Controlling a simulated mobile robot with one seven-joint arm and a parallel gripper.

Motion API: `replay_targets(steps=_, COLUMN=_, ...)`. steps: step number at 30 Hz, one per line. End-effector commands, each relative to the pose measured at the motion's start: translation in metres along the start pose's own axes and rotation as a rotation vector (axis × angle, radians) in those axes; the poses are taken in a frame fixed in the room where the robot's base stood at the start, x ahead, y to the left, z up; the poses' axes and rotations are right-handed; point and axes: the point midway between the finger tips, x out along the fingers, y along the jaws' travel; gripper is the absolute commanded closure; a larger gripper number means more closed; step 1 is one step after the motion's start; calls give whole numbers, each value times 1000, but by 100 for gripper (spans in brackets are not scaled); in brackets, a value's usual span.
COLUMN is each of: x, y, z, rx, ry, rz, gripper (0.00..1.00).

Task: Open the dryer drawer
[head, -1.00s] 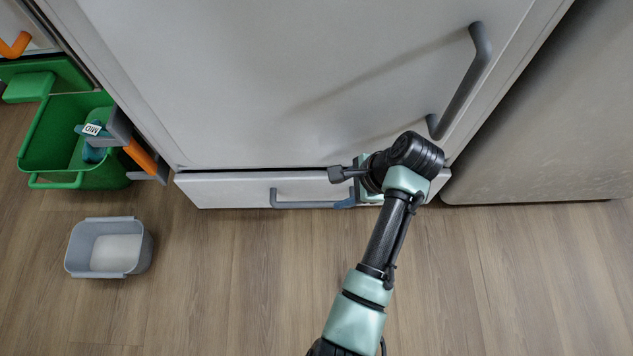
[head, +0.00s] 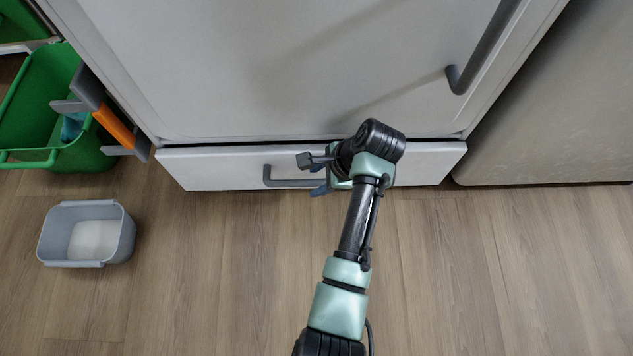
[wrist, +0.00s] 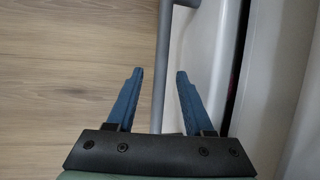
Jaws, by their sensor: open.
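The dryer drawer (head: 225,172) is a low white front under the dryer's large door panel (head: 260,70). A thin dark gap runs along its top edge; I cannot tell how far out it stands. Its grey bar handle (head: 285,183) is partly hidden behind my arm. My gripper (wrist: 160,78) is open, with blue fingers. In the wrist view the handle bar (wrist: 162,50) runs between the two fingers, with room on both sides, and neither finger visibly touches it. In the head view my gripper (head: 318,190) is mostly hidden by my wrist.
A grey tub (head: 118,238) lies on the floor at left. A green bin (head: 30,125) stands behind it, beside an orange-and-grey handle (head: 113,125). The dryer door's grey handle (head: 483,50) is above right. A grey appliance (head: 560,130) stands at right. The wooden floor in front is clear.

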Motion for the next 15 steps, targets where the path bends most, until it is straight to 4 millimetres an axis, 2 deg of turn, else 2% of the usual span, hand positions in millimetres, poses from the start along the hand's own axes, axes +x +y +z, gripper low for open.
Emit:
replay_targets(steps=3, x=7, y=0, z=0, rx=-1, ry=0, rz=-1, gripper=48)
replay_targets(steps=13, x=7, y=0, z=0, rx=0, ry=0, rz=-1, gripper=48)
replay_targets(steps=15, x=7, y=0, z=0, rx=0, ry=0, rz=-1, gripper=60)
